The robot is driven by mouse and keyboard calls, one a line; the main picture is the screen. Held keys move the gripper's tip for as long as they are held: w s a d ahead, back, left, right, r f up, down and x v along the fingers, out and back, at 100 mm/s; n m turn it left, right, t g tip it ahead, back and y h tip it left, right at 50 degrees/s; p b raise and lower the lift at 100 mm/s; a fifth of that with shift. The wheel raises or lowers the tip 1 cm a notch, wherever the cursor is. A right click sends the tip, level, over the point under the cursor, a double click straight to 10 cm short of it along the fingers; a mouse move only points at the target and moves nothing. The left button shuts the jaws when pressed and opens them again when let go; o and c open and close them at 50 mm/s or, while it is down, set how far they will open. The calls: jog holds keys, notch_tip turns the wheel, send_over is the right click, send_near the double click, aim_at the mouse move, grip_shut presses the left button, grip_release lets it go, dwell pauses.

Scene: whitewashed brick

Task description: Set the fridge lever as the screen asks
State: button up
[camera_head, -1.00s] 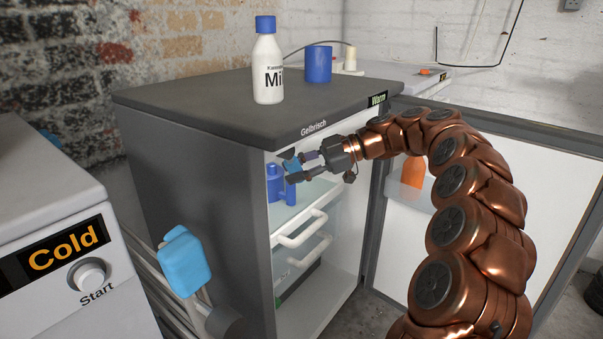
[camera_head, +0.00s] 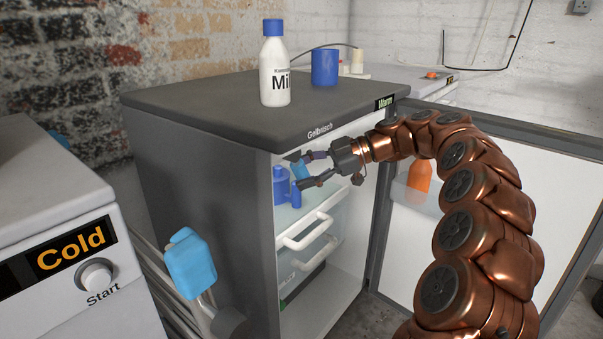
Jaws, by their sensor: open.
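The screen (camera_head: 70,248) on the white machine at left reads "Cold" in orange. The open grey fridge (camera_head: 200,180) bears a small label (camera_head: 384,102) reading "Warm" on its top front edge. A lever with a light blue handle (camera_head: 190,263) stands in front of the fridge's left side. My gripper (camera_head: 294,170) is open inside the upper part of the fridge. A small light blue piece (camera_head: 300,171) shows between its fingers; contact cannot be told. A dark blue container (camera_head: 281,186) is just behind and left of the lower finger.
The fridge door (camera_head: 490,200) stands open at right, with an orange bottle (camera_head: 419,177) on it. White drawer handles (camera_head: 305,232) jut out below my gripper. A milk bottle (camera_head: 275,65) and blue mug (camera_head: 325,67) stand on the fridge top.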

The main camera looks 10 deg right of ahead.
jog(key=v, duration=0.7)
dwell(0.4)
